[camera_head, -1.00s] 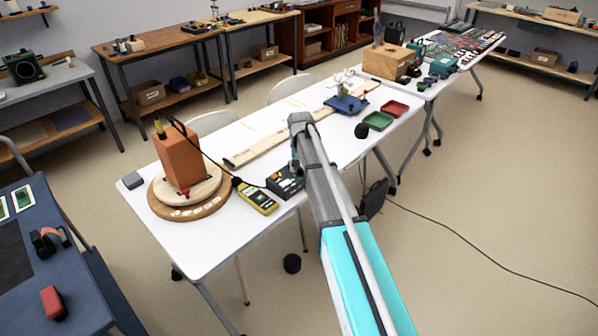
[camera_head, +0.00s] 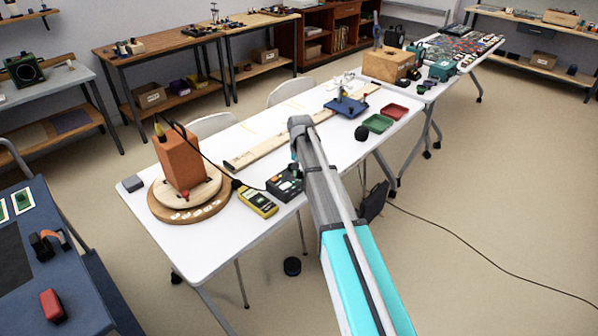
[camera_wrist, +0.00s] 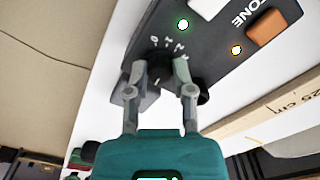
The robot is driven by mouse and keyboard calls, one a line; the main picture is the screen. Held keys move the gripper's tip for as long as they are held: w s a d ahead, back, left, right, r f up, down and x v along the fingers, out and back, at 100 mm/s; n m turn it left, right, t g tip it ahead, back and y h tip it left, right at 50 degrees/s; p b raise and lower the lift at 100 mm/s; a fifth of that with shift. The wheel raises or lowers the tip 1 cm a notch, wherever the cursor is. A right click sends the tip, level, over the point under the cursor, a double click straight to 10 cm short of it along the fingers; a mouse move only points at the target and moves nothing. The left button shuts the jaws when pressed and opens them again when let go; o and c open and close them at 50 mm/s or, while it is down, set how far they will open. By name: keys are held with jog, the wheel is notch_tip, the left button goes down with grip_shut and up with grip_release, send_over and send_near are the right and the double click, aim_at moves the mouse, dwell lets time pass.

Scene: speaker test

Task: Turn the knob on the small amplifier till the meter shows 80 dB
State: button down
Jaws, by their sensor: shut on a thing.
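The small amplifier (camera_head: 284,187) is a dark box near the front edge of the white table, partly hidden by my arm. In the wrist view its panel (camera_wrist: 213,45) shows a lit green light, a lit orange light, an orange-brown button and the letters "ONE". My gripper (camera_wrist: 160,70) is shut on the dark knob (camera_wrist: 158,59), one finger on each side, with white marks around it. The yellow meter (camera_head: 258,201) lies flat beside the amplifier, to its left; its reading is too small to make out.
An orange-brown box (camera_head: 179,157) stands on a round wooden base (camera_head: 158,209) left of the meter, with a black cable running from it. A long wooden ruler (camera_head: 262,147) lies behind the amplifier. Green (camera_head: 378,123) and red (camera_head: 396,112) trays are further right.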

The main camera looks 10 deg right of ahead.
jog(key=shift+m, duration=1.1)
jog(key=shift+c, duration=2.4)
grip_release()
